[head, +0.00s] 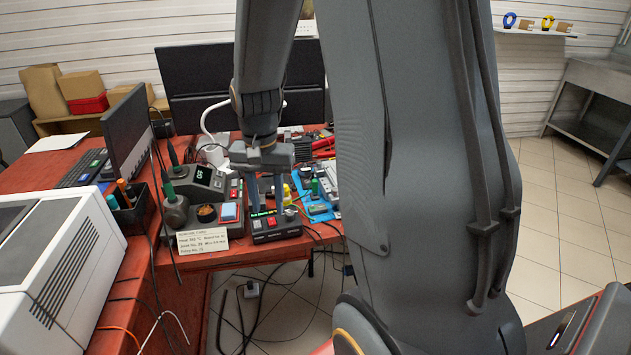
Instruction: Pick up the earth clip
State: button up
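My gripper (267,205) points down over the front edge of the red workbench (205,257). Its two grey fingers are apart, and I see nothing held between them. The fingertips are just above or in front of a small black unit (277,227) with a green display and red buttons; the exact gap cannot be told. I cannot make out the earth clip for certain among the small parts and cables. My arm hides much of the bench's right side.
Thin black cables hang off the front edge. A white machine (50,270) stands at left. Tiled floor (565,235) is open at right.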

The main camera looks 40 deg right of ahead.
jog(key=w+d+m+p, duration=0.3)
jog(key=w+d+m, duration=0.5)
jog(key=d, duration=0.3)
jog(key=m+p, duration=0.2)
jog(key=m, duration=0.5)
send_over(315, 180)
jog(key=a, duration=0.1)
jog(key=f, duration=0.3)
jog(key=shift+w+f, duration=0.15)
jog(key=shift+w, duration=0.1)
jog(key=shift+d+f, duration=0.15)
jog(key=shift+f, duration=1)
jog(key=f+p, duration=0.2)
jog(key=f, duration=0.1)
jog(key=f+p, duration=0.1)
jog(key=shift+s+d+f, duration=0.25)
jog(key=shift+s, duration=0.1)
jog(key=shift+f, duration=0.45)
grip_shut()
